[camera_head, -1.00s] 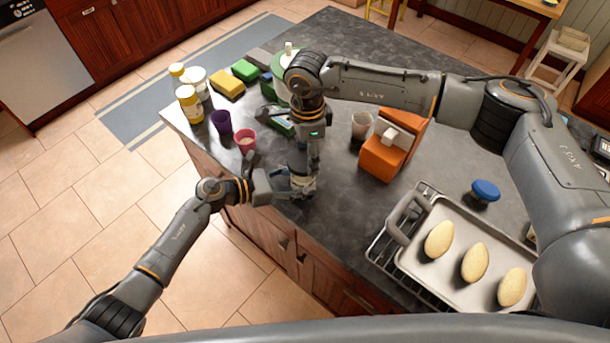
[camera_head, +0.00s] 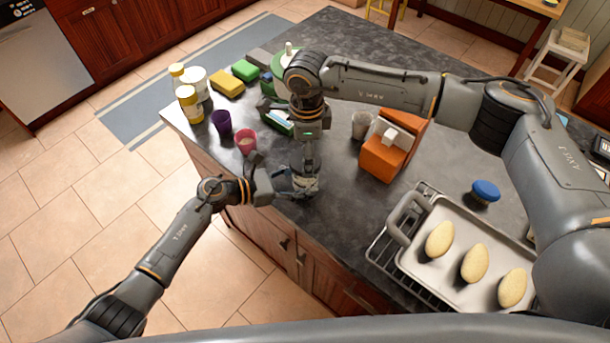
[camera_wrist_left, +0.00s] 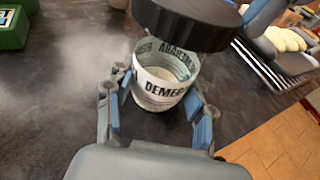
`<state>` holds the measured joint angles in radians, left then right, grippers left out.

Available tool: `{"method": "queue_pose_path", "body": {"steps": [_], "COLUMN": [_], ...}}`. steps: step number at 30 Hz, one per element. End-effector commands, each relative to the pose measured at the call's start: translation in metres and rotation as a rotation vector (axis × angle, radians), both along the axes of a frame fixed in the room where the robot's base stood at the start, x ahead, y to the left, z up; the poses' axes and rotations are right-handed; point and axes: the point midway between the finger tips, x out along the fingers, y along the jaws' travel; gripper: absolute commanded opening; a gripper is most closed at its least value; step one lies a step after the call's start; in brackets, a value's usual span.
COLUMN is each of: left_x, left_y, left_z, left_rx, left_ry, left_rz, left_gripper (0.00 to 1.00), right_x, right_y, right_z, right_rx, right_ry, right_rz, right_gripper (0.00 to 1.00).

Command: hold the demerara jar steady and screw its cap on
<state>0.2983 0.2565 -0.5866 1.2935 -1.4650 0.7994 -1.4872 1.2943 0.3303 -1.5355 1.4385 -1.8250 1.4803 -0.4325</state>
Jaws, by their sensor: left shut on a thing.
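The demerara jar (camera_wrist_left: 160,85) is white with dark lettering, upright on the counter and open at the top, with pale contents inside. My left gripper (camera_wrist_left: 158,112) is shut on it, one finger on each side; it also shows in the head view (camera_head: 294,187). A black round cap (camera_wrist_left: 187,20) hangs above the jar in the left wrist view, slightly tilted and apart from the rim. My right gripper (camera_head: 307,182) points down over the jar and holds the cap; its fingertips are mostly hidden. In the head view the grippers largely hide the jar.
A pink cup (camera_head: 246,142) and a purple cup (camera_head: 221,121) stand left of the grippers, near the counter edge. An orange box (camera_head: 386,155) and a glass (camera_head: 361,124) stand to the right. A tray with rolls (camera_head: 415,260) lies front right.

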Motion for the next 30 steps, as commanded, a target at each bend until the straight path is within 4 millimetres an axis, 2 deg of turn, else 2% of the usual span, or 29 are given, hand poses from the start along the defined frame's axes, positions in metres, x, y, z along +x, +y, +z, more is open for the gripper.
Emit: {"method": "queue_pose_path", "body": {"steps": [6,14,19,26,30], "left_x": [-0.0012,0.0,0.0005,0.0008,0.001], "left_y": [0.0008,0.0014,0.0016,0.0017,0.0016], "left_z": [-0.0022,-0.0016,-0.0011,-0.0007,-0.0007], "left_rx": [0.005,0.004,0.003,0.003,0.002], "left_ry": [0.002,0.001,0.001,0.001,0.001], "left_rz": [-0.002,0.001,0.002,0.003,0.003], "left_gripper": [0.0,0.0,0.0,0.0,0.0], "right_x": [0.0013,0.0005,0.0003,-0.0003,-0.0003], "right_y": [-0.0003,-0.0004,-0.0003,-0.0001,0.0], "right_z": [0.0014,0.0009,0.0009,0.0004,0.0005], "right_rx": [-0.001,-0.001,-0.002,-0.001,-0.001], "right_ry": [-0.003,-0.001,-0.001,0.0,0.001], "right_rz": [0.264,0.446,0.665,0.818,0.991], "right_gripper": [0.82,0.82,0.82,0.82,0.82]}}
